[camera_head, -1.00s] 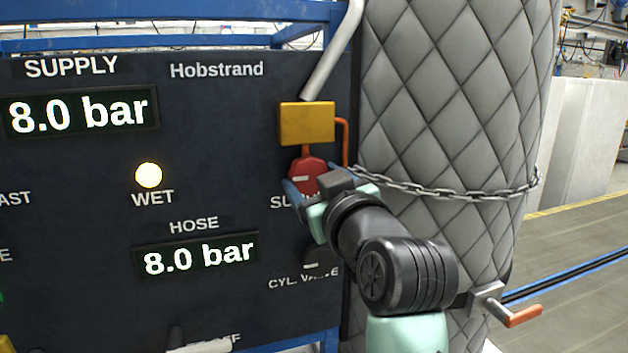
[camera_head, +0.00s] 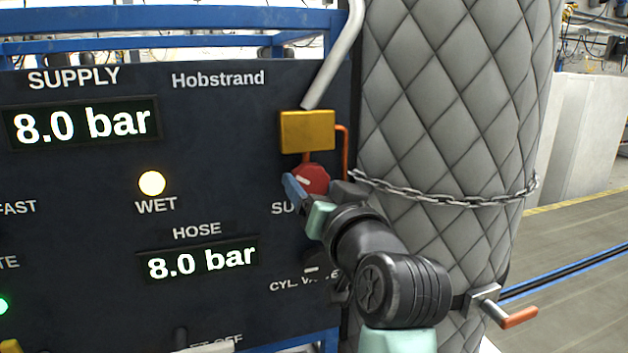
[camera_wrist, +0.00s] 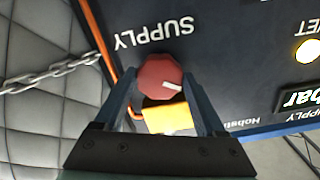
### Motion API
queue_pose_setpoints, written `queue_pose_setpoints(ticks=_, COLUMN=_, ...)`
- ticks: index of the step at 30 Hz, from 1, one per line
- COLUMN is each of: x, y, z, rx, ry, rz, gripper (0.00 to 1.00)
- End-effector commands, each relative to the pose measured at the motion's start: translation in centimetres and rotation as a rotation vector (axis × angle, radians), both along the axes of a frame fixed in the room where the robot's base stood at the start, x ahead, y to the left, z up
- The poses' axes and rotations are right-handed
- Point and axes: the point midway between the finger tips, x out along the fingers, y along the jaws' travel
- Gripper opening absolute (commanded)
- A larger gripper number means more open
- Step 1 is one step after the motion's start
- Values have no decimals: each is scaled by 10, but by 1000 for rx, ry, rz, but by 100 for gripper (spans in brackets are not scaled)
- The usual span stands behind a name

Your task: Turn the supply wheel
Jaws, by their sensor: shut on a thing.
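The red supply wheel (camera_head: 312,179) is on the dark panel, just below a yellow block (camera_head: 307,131). It has a pale mark on its face. In the wrist view the wheel (camera_wrist: 160,77) sits between the tips of my two blue fingers. My gripper (camera_head: 312,188) is shut on the wheel, one finger on each side of it. In the wrist view the pale mark points to the lower right side of the wheel. The lettering beside the wheel is partly hidden by my gripper in the head view, but "SUPPLY" reads upside down in the wrist view.
The panel (camera_head: 80,240) shows 8.0 bar for both supply and hose, and the WET lamp (camera_head: 152,183) is lit. A padded grey column (camera_head: 440,110) with a chain (camera_head: 450,197) stands close on the right. An orange-handled crank (camera_head: 518,317) sits low right.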

Motion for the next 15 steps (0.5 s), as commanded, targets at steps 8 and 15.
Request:
queue_pose_setpoints(ticks=8, x=0, y=1, z=2, rx=252, ry=83, rz=1, gripper=17)
queue_pose_setpoints(ticks=15, x=0, y=1, z=3, rx=469, ry=153, rz=0, gripper=17)
